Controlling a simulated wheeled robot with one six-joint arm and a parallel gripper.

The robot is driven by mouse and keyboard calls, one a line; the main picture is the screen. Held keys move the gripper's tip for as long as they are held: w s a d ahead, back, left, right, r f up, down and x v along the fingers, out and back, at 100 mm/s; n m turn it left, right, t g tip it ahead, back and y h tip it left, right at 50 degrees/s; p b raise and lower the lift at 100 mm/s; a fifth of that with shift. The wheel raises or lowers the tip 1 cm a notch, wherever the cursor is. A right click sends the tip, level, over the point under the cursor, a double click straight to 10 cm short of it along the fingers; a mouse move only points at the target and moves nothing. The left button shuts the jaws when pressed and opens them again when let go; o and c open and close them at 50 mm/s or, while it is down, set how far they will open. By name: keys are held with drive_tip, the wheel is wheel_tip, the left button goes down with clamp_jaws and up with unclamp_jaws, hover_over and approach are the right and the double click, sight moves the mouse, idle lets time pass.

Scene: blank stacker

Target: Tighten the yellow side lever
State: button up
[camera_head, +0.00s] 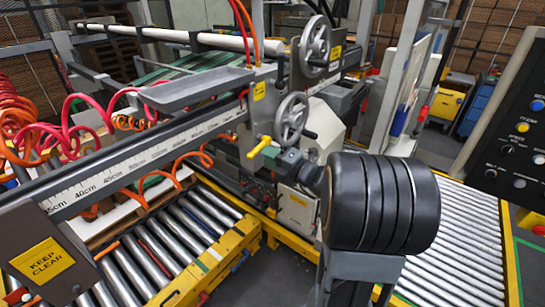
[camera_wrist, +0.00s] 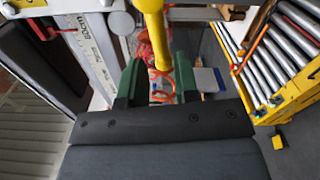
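The yellow side lever (camera_head: 259,147) sticks out from the machine's side below the lower handwheel in the head view. In the wrist view the yellow lever (camera_wrist: 154,30) comes down from the top edge, and its rounded end lies between the two green fingers of my gripper (camera_wrist: 158,80). The fingers are apart, with a gap visible beside the lever, closer to the right finger. I cannot tell whether either finger touches it. In the head view my black wrist and arm hide most of my gripper.
Two grey handwheels (camera_head: 292,118) (camera_head: 315,45) sit just above the lever. A scale rail (camera_head: 150,155) runs to the left. Roller conveyors (camera_head: 160,250) (camera_head: 455,245) lie on both sides. A control panel (camera_head: 515,125) stands at the right. Orange coiled hoses (camera_head: 185,170) hang by the rail.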

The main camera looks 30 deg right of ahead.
drive_tip(key=w+d+f+n+b, duration=0.35)
drive_tip(key=w+n+b, duration=0.25)
drive_tip(key=n+b, duration=1.4)
drive_tip(key=s+d+m+b, duration=0.3)
drive_tip(key=s, duration=0.5)
drive_tip(key=shift+s+d+f+b, duration=0.15)
drive_tip(key=shift+f+b, duration=0.25)
idle(2.1)
idle(0.5)
